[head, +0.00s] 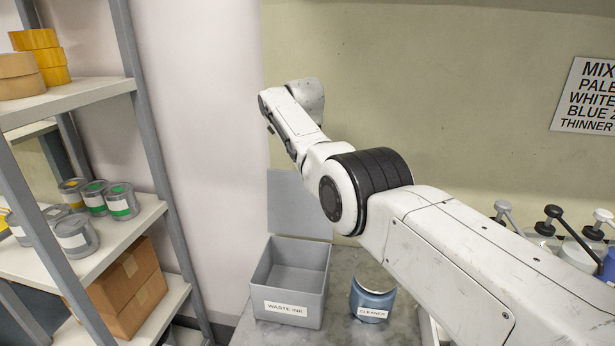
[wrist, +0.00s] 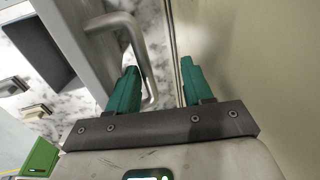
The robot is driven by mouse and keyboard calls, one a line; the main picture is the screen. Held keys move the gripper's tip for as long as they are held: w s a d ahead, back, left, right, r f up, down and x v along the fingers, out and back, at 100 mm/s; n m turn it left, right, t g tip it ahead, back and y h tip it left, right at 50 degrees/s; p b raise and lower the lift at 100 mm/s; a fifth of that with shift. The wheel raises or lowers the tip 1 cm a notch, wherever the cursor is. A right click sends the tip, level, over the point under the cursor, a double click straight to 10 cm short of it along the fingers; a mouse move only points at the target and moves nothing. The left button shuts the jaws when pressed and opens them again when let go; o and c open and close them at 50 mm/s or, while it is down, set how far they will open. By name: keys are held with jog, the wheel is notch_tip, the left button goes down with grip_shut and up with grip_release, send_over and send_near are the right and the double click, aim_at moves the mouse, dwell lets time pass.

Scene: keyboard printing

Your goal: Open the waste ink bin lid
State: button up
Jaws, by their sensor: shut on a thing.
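The waste ink bin (head: 290,312) is a grey open-topped box with a "WASTE INK" label, in the head view. Its grey lid (head: 297,207) stands upright at the back of the bin, and the inside shows. In the wrist view, the lid seems to be the grey panel (wrist: 72,35) at upper left, with a grey loop handle (wrist: 151,72) on it. In the head view, my fingers cannot be made out.
A blue "CLEANER" container (head: 372,301) stands right of the bin on the grey counter, close to my arm. A shelf (head: 110,245) with cans and boxes is at left. Bottles with dark-topped levers (head: 553,212) stand at right. A wall is close on the gripper's right side.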

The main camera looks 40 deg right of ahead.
notch_tip(320, 180, up, 9)
jog(key=a+b, duration=0.1)
jog(key=shift+s+a, duration=0.3)
jog(key=shift+s, duration=0.05)
dwell(0.3)
